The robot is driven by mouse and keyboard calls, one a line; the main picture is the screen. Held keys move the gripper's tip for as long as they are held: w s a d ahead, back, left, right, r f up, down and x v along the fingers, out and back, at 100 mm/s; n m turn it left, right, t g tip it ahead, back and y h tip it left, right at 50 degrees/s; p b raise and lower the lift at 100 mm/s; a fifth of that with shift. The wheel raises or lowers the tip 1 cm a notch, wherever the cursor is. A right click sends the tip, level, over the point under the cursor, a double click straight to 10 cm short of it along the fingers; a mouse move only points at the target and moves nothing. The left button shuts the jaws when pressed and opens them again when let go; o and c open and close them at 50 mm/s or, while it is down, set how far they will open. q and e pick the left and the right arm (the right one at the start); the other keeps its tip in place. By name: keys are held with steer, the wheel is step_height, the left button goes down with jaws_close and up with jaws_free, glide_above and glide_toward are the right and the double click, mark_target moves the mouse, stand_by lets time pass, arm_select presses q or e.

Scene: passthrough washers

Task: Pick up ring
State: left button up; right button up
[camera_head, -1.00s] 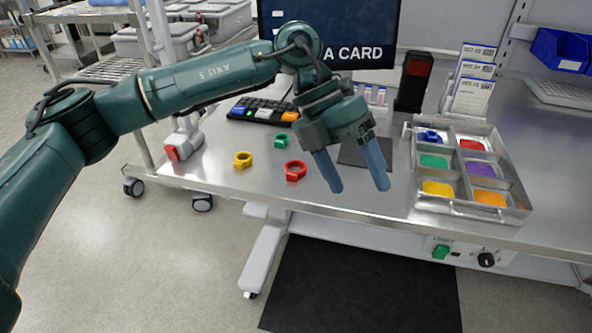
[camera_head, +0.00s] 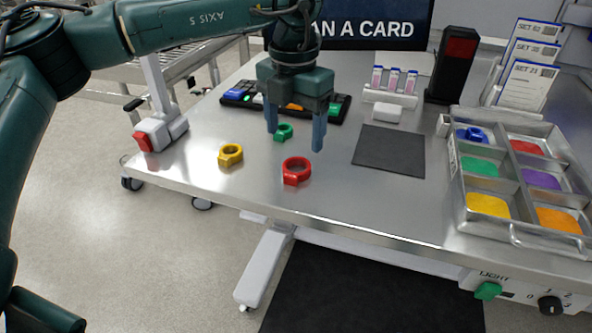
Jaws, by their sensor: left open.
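Three rings lie on the steel table: a yellow ring (camera_head: 230,154) at the left, a green ring (camera_head: 283,132) behind, and a red ring (camera_head: 296,171) nearest the front edge. A blue ring (camera_head: 473,135) sits in the back-left compartment of the metal tray (camera_head: 516,230). My left gripper (camera_head: 295,139) is open and empty, its blue fingers pointing down. In the picture its fingers are on either side of the green ring and above the red one; its exact height is unclear. My right gripper is not in view.
The tray has coloured compartments at the right. A dark mat (camera_head: 390,150) lies in the middle. Behind stand a colour-keyed pad (camera_head: 240,96), a vial rack (camera_head: 391,97), a black post with a red panel (camera_head: 453,66) and a screen (camera_head: 375,24). A white-and-red device (camera_head: 160,133) stands at the left.

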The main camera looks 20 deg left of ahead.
mark_target(296, 159)
arm_select(q)
steer(key=shift+d+f, duration=0.15)
steer(key=shift+f, duration=3.35)
steer(key=shift+s, duration=0.1)
steer(key=shift+c, duration=0.4)
steer(key=c, duration=1)
steer(key=shift+o, duration=0.2)
steer(key=shift+r, duration=0.1)
